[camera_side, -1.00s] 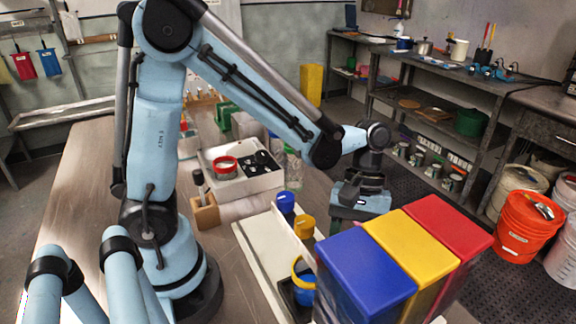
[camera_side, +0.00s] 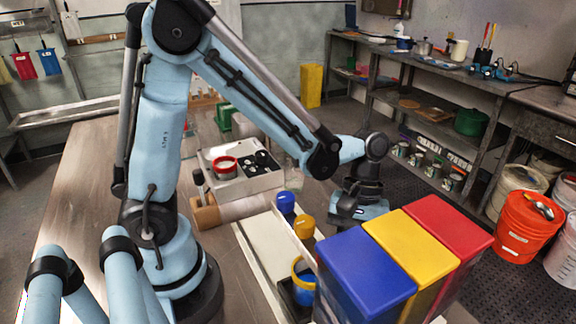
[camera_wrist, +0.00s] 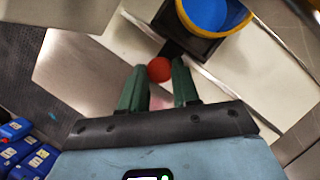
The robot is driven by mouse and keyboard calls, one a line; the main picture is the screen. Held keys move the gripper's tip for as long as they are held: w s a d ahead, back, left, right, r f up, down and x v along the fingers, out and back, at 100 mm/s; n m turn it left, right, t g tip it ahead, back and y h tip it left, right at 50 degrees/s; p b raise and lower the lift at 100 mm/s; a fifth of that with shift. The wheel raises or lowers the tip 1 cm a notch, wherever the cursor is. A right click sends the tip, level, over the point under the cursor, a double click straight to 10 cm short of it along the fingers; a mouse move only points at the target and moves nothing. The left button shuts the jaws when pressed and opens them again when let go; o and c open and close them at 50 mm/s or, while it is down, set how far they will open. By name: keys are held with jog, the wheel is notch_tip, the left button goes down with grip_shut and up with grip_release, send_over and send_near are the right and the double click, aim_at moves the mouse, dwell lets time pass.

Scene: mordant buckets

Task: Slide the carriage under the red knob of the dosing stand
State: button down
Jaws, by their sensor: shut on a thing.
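The carriage (camera_wrist: 188,42) is a dark tray holding a blue bucket with a yellow rim (camera_wrist: 238,12). In the side view the bucket (camera_side: 304,284) stands left of the blue hopper. A red ball handle (camera_wrist: 160,69) joins the carriage by a dark bar. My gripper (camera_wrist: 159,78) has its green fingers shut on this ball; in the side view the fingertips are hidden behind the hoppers. The dosing stand carries blue (camera_side: 366,272), yellow (camera_side: 411,246) and red (camera_side: 449,226) hoppers. A blue knob (camera_side: 286,202) and a yellow knob (camera_side: 304,227) show; I cannot see the red knob.
A pale rail base (camera_side: 262,250) runs along the stand's left side. Behind it are a wooden block (camera_side: 206,217) and a white box (camera_side: 240,178) with a red-rimmed dish. An orange bucket (camera_side: 527,226) stands on the floor at right. The left tabletop is bare.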

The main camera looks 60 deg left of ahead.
jog(key=shift+d, duration=2.3)
jog(key=c, duration=0.8)
grip_release()
jog(key=v, duration=1.2)
jog(key=s+a+m+t+y, duration=0.1)
jog(key=a+m+t, duration=0.2)
jog(key=a, duration=0.1)
jog(key=s+a+f+m+t+y, duration=0.1)
jog(key=a+m+t, duration=0.2)
jog(key=t, duration=0.1)
jog(key=s+a+m+t+y, duration=0.1)
jog(key=a+m+t, duration=0.2)
jog(key=a, duration=0.1)
jog(key=shift+s+a+f, duration=0.15)
jog(key=shift+a+f, duration=0.15)
jog(key=shift+f, duration=0.05)
